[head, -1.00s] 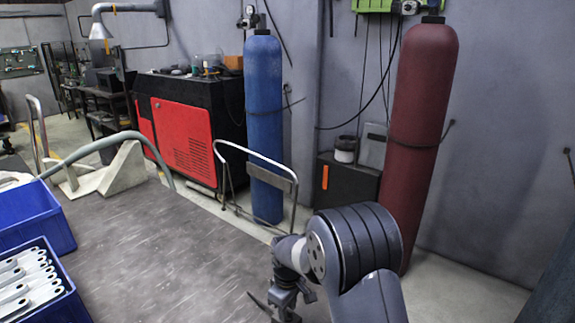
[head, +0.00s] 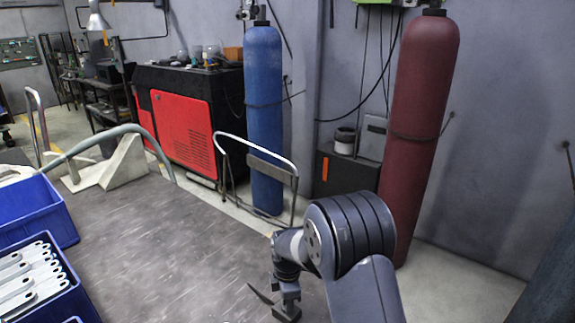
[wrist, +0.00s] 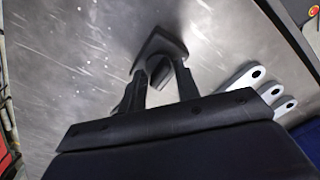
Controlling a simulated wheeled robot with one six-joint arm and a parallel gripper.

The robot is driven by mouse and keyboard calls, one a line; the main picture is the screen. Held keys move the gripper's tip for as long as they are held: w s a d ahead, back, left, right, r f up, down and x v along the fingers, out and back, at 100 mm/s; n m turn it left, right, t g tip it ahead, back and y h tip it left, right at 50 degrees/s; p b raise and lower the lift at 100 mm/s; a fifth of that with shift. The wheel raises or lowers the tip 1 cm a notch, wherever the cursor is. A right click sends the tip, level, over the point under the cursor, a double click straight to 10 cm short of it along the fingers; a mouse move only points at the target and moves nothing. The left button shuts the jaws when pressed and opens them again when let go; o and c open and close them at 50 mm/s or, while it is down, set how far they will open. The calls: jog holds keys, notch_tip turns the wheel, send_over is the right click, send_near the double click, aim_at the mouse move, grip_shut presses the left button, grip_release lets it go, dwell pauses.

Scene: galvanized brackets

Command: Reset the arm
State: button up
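My gripper (head: 276,302) hangs low over the dark worktable (head: 150,240), at the lower middle of the head view. In the wrist view my gripper (wrist: 158,92) has its two dark fingers apart, with no bracket between them. A dark angular shape shows just beyond the fingertips; I cannot tell if it is a shadow or a part. Galvanized brackets (head: 28,275) lie in a row in the near blue bin (head: 62,300) at the lower left. Bracket ends (wrist: 252,77) also show at the right of the wrist view.
A second blue bin (head: 40,208) stands behind the near one. A pale wedge-shaped support (head: 122,165) with a grey hose is at the table's far left. A hand cart (head: 270,165), blue cylinder (head: 264,110) and red cylinder (head: 420,120) stand beyond the table. The table's middle is clear.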

jog(key=n+p, duration=0.1)
jog(key=n, duration=0.2)
jog(key=shift+r+n, duration=0.1)
jog(key=shift+n, duration=0.3)
jog(key=n+p, duration=0.2)
jog(key=n, duration=0.2)
jog(key=shift+r, duration=1.2)
